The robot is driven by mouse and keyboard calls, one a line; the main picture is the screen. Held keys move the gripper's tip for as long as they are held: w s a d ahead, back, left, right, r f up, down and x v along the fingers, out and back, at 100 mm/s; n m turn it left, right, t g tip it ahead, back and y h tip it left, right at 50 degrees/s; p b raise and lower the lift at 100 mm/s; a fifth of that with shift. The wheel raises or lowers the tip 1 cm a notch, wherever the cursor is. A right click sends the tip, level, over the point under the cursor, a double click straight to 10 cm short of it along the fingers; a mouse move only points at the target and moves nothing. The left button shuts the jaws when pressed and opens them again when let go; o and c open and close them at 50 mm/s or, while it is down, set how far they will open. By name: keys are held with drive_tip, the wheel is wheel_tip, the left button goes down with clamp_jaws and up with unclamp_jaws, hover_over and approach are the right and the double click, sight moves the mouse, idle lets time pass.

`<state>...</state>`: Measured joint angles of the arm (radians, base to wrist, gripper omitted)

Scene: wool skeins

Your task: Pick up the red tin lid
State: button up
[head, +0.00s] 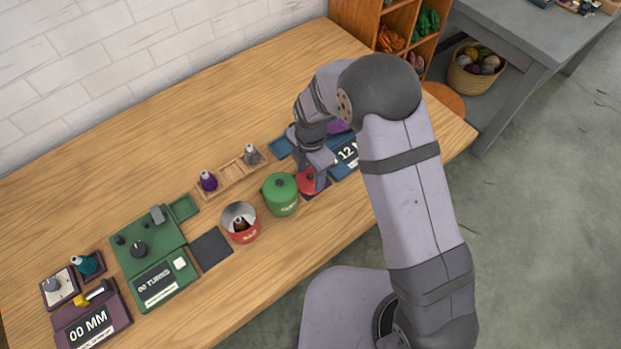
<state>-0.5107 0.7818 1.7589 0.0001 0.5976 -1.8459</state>
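The red tin lid (307,181) lies on a dark square mat (318,191) toward the front of the bench, just right of the green lidded tin (281,195). The red tin (243,235) stands open to the left of the green tin, with something dark and reddish inside. My gripper (319,179) reaches down at the lid's right side and covers part of it. I cannot tell whether the fingers touch the lid or how far apart they are.
A wooden rack (232,177) with two bobbins stands behind the tins. A green device (150,256) and a purple device (91,318) sit at the left. A blue device (345,157) is partly hidden by my arm. The bench's back left is clear.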

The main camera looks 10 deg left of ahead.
sight(310, 176)
drive_tip(key=shift+s+d+f, duration=0.1)
drive_tip(key=shift+s+f, duration=0.05)
drive_tip(key=shift+s, duration=0.05)
drive_tip(key=shift+c, duration=0.8)
drive_tip(key=shift+s+f, duration=0.1)
drive_tip(key=shift+r, duration=0.3)
drive_tip(key=shift+c, duration=0.9)
drive_tip(key=r, duration=0.3)
drive_tip(key=r+b, duration=0.1)
drive_tip(key=r, duration=0.2)
drive_tip(key=r+b, duration=0.1)
drive_tip(key=r, duration=0.2)
drive_tip(key=shift+w+r, duration=0.25)
drive_tip(key=shift+r, duration=0.1)
clamp_jaws()
